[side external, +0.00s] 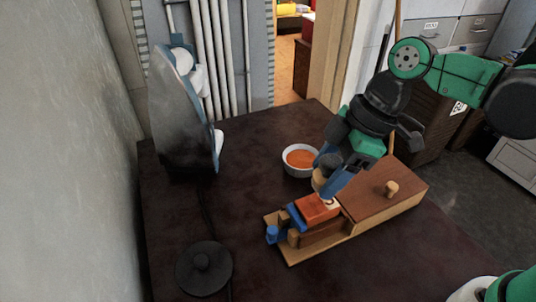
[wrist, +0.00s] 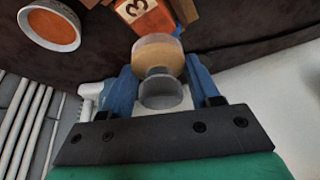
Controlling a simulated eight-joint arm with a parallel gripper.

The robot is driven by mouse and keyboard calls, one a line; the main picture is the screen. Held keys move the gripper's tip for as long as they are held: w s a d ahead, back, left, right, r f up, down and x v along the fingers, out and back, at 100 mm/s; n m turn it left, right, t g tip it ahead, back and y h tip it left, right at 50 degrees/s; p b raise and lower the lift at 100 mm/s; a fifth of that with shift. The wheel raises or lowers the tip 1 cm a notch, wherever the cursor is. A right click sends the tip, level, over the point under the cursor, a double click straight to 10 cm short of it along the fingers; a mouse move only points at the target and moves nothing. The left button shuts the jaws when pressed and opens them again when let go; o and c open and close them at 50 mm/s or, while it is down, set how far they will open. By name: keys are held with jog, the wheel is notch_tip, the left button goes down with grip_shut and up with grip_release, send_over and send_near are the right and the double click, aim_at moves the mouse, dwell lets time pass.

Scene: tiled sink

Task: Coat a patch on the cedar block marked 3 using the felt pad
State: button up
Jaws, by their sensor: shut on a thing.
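My gripper (side external: 332,174) has blue fingers shut on the dark knob of a round felt pad (side external: 321,184). In the wrist view the pad (wrist: 158,52) shows as a pale tan disc beyond the knob. The cedar block marked 3 (side external: 314,209) is orange-brown and sits in a wooden holder with a blue clamp screw (side external: 272,235) at its left end. The pad is just over or beside the block's far end; I cannot tell whether they touch.
A white bowl (side external: 297,172) of orange liquid stands behind the block. The holder's wooden board (side external: 375,200) has a peg (side external: 391,188). A tall grey iron-like object (side external: 180,120) and a round dark lid-like disc (side external: 204,270) stand on the left.

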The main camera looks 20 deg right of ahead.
jog(key=shift+r, duration=1.35)
